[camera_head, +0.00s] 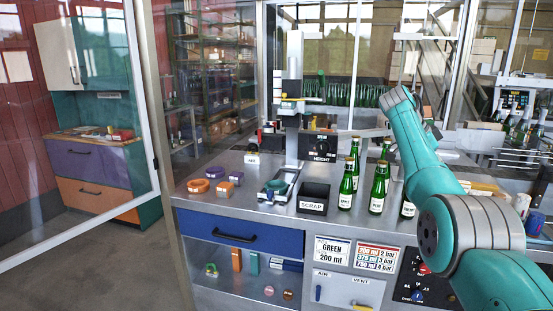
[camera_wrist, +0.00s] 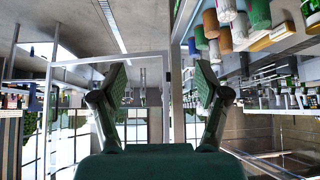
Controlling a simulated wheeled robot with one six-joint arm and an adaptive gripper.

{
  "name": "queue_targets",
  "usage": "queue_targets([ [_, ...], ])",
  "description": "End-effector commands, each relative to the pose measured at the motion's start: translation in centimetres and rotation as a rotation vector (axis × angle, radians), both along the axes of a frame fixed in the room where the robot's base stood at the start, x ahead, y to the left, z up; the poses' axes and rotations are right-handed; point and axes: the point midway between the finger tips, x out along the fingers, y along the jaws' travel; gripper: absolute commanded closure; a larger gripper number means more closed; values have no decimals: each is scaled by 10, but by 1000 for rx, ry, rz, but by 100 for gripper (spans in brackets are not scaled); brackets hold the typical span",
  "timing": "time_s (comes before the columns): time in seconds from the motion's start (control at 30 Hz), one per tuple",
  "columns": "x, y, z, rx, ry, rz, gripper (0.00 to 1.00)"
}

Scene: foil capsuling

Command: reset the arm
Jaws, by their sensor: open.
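My gripper (camera_wrist: 161,82) shows in the wrist view with its two fingers wide apart and nothing between them. In the head view my teal arm rises from the lower right, bent at an elbow above the bench. My gripper cannot be made out clearly there. Green bottles (camera_head: 378,188) stand upright on the metal bench (camera_head: 240,165), left of my arm. One bottle is partly hidden behind the arm.
A black scrap bin (camera_head: 313,198) sits left of the bottles. A capsuling stand (camera_head: 293,100) rises behind it. Orange and purple rings (camera_head: 198,186) lie at the bench's left. Glass panels (camera_head: 90,130) border the left. A blue drawer (camera_head: 240,231) is below the bench top.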

Motion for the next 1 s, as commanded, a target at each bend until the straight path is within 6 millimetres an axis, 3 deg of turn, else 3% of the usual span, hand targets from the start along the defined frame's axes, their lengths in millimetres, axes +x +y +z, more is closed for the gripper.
queue_targets([
  [0.27, 22, 5, -85, 10, 10, 128, 26],
  [0.53, 38, 19, -217, 20, 11, 339, 26],
  [0.77, 31, 39, -326, 26, 5, 516, 26],
  [1.0, 2, 64, -428, 25, -9, 693, 26],
])
